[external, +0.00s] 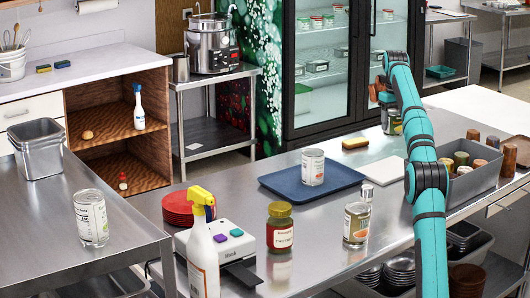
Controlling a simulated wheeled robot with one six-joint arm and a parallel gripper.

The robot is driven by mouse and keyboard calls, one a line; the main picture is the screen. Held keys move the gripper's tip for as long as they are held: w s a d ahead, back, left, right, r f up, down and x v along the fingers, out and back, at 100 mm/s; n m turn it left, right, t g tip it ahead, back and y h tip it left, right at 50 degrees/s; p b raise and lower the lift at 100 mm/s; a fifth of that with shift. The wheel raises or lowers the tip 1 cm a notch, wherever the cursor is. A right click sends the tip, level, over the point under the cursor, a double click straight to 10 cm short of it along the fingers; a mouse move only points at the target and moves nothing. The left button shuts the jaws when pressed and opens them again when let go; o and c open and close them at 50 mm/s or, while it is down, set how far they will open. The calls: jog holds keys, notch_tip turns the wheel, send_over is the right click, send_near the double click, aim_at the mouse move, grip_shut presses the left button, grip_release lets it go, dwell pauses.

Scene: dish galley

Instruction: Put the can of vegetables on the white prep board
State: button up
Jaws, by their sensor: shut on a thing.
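My teal arm reaches over the steel counter, and my gripper (384,96) is at its far end, partly hidden by the arm. It is shut on a can (394,124) with a partly visible label, just below the gripper. The label is too small to read, so I cannot tell if this is the can of vegetables. I cannot tell if the can touches the counter. A flat white board (383,171) lies on the counter nearer the camera than the held can, partly behind the arm.
A blue tray (275,183) with a white-labelled can (312,167) is left of the board. A yellow sponge (355,143) lies behind. A grey bin of cups (462,184) stands right. A red-labelled jar (279,228), another container (357,224) and a spray bottle (202,255) stand nearer.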

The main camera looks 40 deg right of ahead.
send_over(390, 173)
jog(key=shift+w+f, duration=0.1)
jog(key=shift+f, duration=7)
jog(key=shift+f, duration=0.1)
jog(key=o, duration=1.2)
notch_tip(390, 173, up, 12)
jog(key=shift+r, duration=0.1)
jog(key=shift+a, duration=0.1)
